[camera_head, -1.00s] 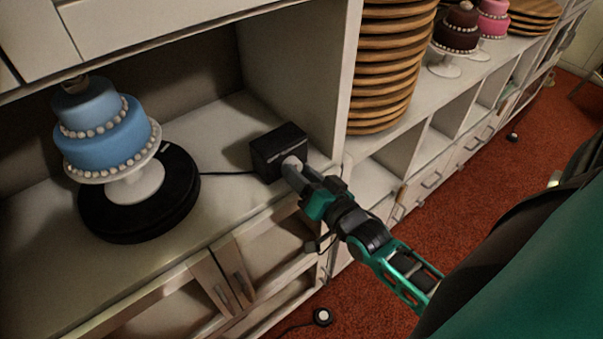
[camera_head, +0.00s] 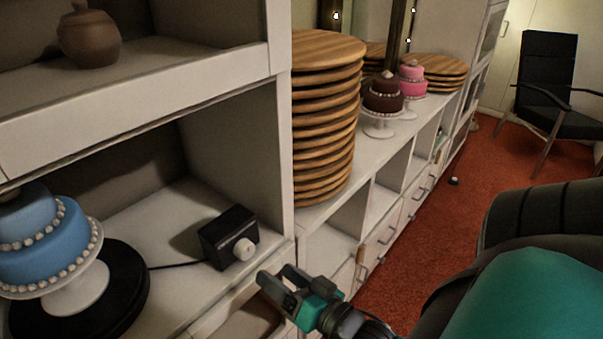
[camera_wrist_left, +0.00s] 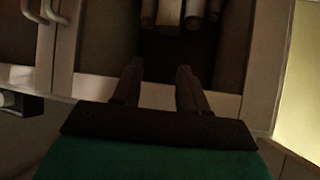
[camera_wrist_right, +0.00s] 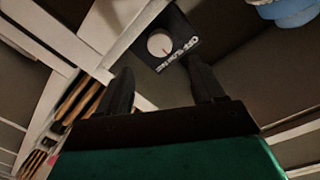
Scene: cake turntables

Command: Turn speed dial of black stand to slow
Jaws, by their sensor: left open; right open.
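The black stand (camera_head: 137,285) is a round turntable carrying a blue two-tier cake (camera_head: 45,250) on a white pedestal. A cable joins it to a black control box (camera_head: 222,228) with a white round speed dial (camera_head: 244,249). My left gripper (camera_wrist_left: 159,68) is open and empty, facing a cabinet, and is out of the head view.
The box sits near the shelf's front edge, beside a white upright panel (camera_head: 284,150). A tall stack of wooden boards (camera_head: 325,130) stands to the right, with brown (camera_head: 382,97) and pink (camera_head: 412,80) cakes beyond. A brown pot (camera_head: 88,38) stands on the upper shelf.

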